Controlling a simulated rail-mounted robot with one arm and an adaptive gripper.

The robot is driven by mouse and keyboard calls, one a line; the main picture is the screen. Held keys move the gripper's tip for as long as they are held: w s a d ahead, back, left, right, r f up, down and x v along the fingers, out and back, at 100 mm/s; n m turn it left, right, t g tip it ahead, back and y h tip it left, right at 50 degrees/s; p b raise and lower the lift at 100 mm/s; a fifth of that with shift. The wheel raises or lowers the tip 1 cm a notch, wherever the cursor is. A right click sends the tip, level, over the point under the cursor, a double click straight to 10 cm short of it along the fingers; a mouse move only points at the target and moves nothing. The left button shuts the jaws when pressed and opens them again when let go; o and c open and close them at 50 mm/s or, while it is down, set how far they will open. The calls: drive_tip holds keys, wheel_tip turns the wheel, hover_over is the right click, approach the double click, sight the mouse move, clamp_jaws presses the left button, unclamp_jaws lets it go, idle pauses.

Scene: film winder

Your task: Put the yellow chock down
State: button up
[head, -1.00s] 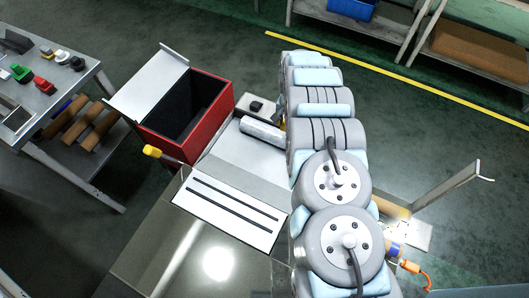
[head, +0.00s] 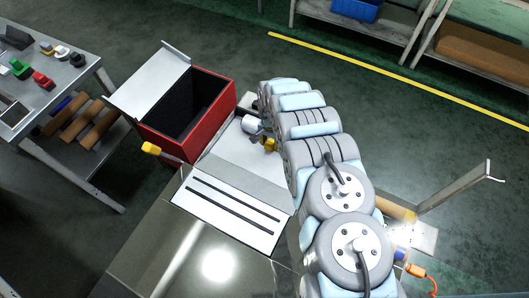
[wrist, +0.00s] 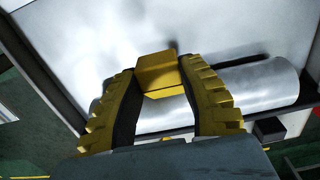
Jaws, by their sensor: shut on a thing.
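The yellow chock (wrist: 157,72) is a small block with flat faces. In the wrist view it sits between the two ribbed yellow fingers of my gripper (wrist: 160,66), which is shut on it. A silver cylinder (wrist: 268,85) lies behind the chock and the fingers in that view, across a pale metal plate (wrist: 100,30). I cannot tell whether the chock touches either one. In the head view my gripper (head: 265,143) shows small and yellow beside the cylinder (head: 250,125), over the plate (head: 232,150). My arm hides part of the cylinder there.
A red box (head: 215,122) with a raised lid and dark inside stands left of the plate. A yellow-ended handle (head: 150,147) is before it. A slotted panel (head: 225,212) lies in front. A side table (head: 88,92) holds small coloured parts.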

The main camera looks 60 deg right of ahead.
sight(265, 148)
drive_tip(key=shift+w+a+f+b, duration=0.15)
drive_tip(key=shift+w+a+f, duration=0.1)
drive_tip(key=shift+w+f, duration=0.3)
drive_tip(key=shift+w+a+f+b, duration=0.15)
drive_tip(key=shift+w+a+f, duration=0.15)
drive_tip(key=shift+f, duration=0.4)
drive_tip(key=shift+w+f+b, duration=0.1)
drive_tip(key=shift+f+b, duration=0.75)
drive_tip(key=shift+f, duration=0.75)
drive_tip(key=shift+f, duration=0.1)
drive_tip(key=o, duration=1.1)
drive_tip(key=shift+r+p, duration=1.9)
drive_tip(key=shift+r, duration=4.25)
